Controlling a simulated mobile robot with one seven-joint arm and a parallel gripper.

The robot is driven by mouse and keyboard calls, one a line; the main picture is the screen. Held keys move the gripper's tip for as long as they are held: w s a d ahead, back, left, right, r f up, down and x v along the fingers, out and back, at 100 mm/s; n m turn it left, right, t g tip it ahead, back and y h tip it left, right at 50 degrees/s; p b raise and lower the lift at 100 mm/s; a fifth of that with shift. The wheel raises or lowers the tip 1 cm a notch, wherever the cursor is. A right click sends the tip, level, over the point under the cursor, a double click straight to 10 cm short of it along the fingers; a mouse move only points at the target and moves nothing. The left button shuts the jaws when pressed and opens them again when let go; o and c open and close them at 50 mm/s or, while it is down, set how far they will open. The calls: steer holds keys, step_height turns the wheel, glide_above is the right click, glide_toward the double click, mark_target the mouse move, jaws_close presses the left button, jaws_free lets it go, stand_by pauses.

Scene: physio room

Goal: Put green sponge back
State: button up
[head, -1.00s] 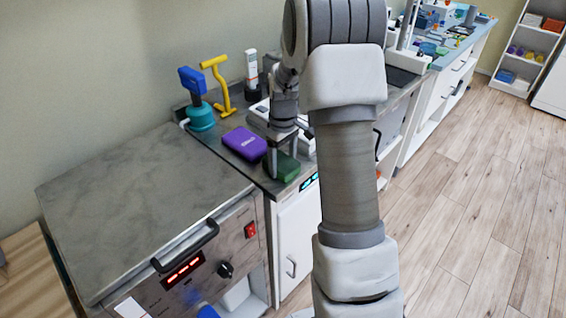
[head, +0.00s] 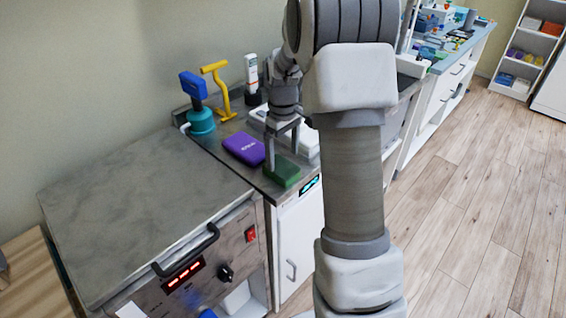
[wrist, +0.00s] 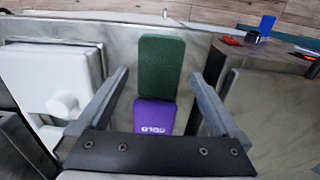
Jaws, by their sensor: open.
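The green sponge (head: 283,173) is a dark green block lying flat near the front edge of the grey counter (head: 215,135). In the wrist view the sponge (wrist: 161,66) is in the upper middle, between the lines of the two fingers and apart from both. My gripper (head: 283,158) is open and empty, pointing down just above the sponge. In the wrist view my gripper (wrist: 158,78) has clear space on both sides of the sponge. A purple box (head: 244,149) with white lettering lies behind-left of the sponge, very close to it.
A teal-based device with a blue head (head: 199,112) and a yellow T-handled tool (head: 220,88) stand at the back. A white device (wrist: 52,80) lies beside the gripper. The grey-topped cabinet (head: 130,205) at left is bare. My arm hides part of the counter.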

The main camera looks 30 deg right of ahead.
mark_target(283, 167)
step_height(283, 167, up, 7)
steer(key=s+a+r+m+t, duration=0.2)
steer(key=s+a+r+t, duration=0.1)
steer(key=s+a+r, duration=0.7)
steer(key=s+a+m+t, duration=0.1)
steer(key=s+a, duration=0.1)
steer(key=s, duration=0.5)
steer(key=s+a+m+t, duration=0.1)
steer(key=s+a+t, duration=0.15)
steer(key=s, duration=0.55)
steer(key=shift+g, duration=0.45)
steer(key=r+p, duration=0.3)
steer(key=p, duration=0.1)
steer(key=r+p, duration=0.2)
steer(key=shift+w+r, duration=0.3)
steer(key=shift+r, duration=0.05)
